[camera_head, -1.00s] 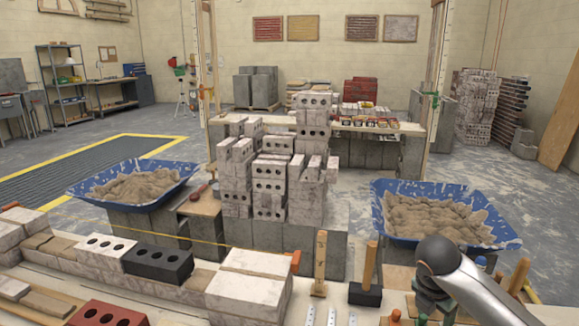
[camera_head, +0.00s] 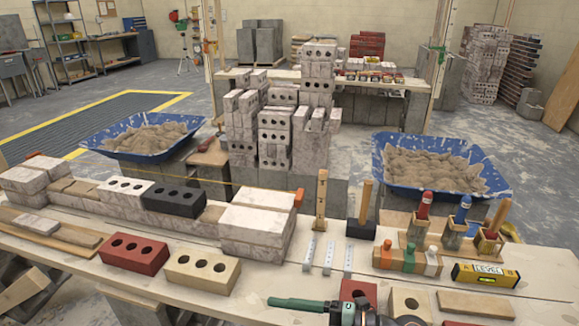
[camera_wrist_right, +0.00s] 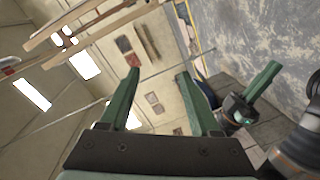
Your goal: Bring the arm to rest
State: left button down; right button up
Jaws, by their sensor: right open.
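My right gripper (camera_head: 272,303) is at the bottom edge of the head view, pointing left, at the near side of the work table (camera_head: 170,232). One green finger shows there, seen edge-on. In the right wrist view the right gripper (camera_wrist_right: 158,80) has its two green fingers well apart, with nothing between them. What appears to be my left gripper (camera_wrist_right: 262,80) shows at the right of that view. Only one green finger of it is clear, and its opening is hidden.
A red brick (camera_head: 133,253) and a tan brick (camera_head: 202,270) lie left of the right gripper. More bricks, including a tan one (camera_head: 408,303), lie to its right. A level (camera_head: 485,275) and several tools stand at the table's right. Two blue mortar tubs (camera_head: 395,183) stand behind.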

jog(key=w+d+f+m+t+h, duration=0.1)
jog(key=d+f+m+t+h, duration=0.2)
jog(key=d+m+t+h, duration=0.5)
jog(key=w+d+f+m+t+h, duration=0.1)
jog(key=d+f+m+t+h, duration=0.2)
jog(key=m, duration=0.9)
jog(key=s+d+f+m+g+h, duration=0.25)
jog(key=s+f+m+g, duration=0.3)
jog(key=s+f, duration=1)
pick_arm(q)
jog(key=s+a+r+p, duration=0.1)
jog(key=a+r+p, duration=0.1)
jog(key=r+p, duration=0.2)
jog(key=s+a+r+y+p, duration=0.1)
jog(key=r+p, duration=0.4)
jog(key=p, duration=0.4)
jog(key=shift+s+a+r+n, duration=0.2)
jog(key=shift+s+a+n, duration=0.1)
jog(key=shift+a+n, duration=0.1)
pick_arm(e)
jog(key=d+r, duration=0.4)
jog(key=r, duration=0.6)
jog(key=shift+w+d, duration=0.15)
jog(key=shift+r+h, duration=0.1)
jog(key=shift+h, duration=0.15)
